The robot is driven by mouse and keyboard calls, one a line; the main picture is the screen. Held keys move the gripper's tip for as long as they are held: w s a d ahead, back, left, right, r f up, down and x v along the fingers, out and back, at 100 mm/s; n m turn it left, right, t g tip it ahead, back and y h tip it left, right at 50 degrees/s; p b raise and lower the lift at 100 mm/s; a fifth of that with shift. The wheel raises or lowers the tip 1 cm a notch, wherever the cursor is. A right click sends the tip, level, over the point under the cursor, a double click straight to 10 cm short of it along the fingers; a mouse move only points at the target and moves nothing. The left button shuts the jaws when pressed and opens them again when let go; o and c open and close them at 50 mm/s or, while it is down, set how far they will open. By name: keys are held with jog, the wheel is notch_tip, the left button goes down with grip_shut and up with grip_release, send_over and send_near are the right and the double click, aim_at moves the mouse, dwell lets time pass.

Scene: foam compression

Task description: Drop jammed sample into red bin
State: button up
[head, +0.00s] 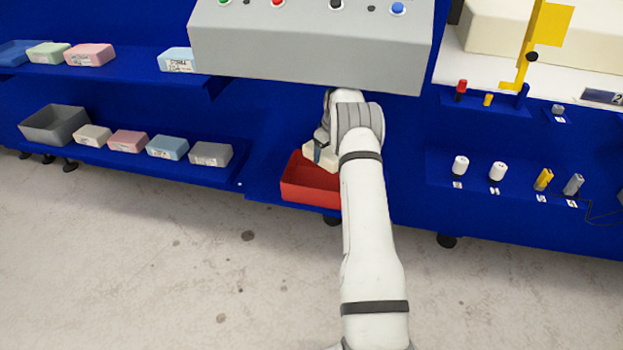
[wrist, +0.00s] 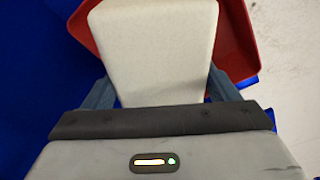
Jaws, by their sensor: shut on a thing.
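My gripper (wrist: 158,95) is shut on a cream-white foam sample (wrist: 155,45), which fills the middle of the wrist view between the two fingers. In the head view the pale sample (head: 322,156) shows at the end of my arm, partly hidden by it. The red bin (head: 309,188) stands on a low blue ledge, below and around the sample in the picture. In the wrist view the bin's red wall (wrist: 235,45) shows behind the sample on both sides. The bin's inside is mostly hidden by the sample and my arm.
A grey control box (head: 310,50) with buttons overhangs above the bin. At left, a lower blue shelf holds a grey bin (head: 55,125) and several foam blocks (head: 128,141). At right, small cylinders (head: 498,171) stand on a blue panel. The floor in front is clear.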

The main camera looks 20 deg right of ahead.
jog(key=shift+w+a+r, duration=0.1)
jog(key=shift+w+r, duration=0.05)
jog(key=shift+r, duration=0.25)
jog(key=shift+w+a+f+b, duration=0.1)
jog(key=shift+a+f+b, duration=0.15)
jog(key=shift+f+b, duration=0.15)
jog(key=shift+a+f+b, duration=0.2)
jog(key=shift+f+b, duration=1.05)
jog(key=shift+f, duration=1.35)
jog(key=o, duration=0.9)
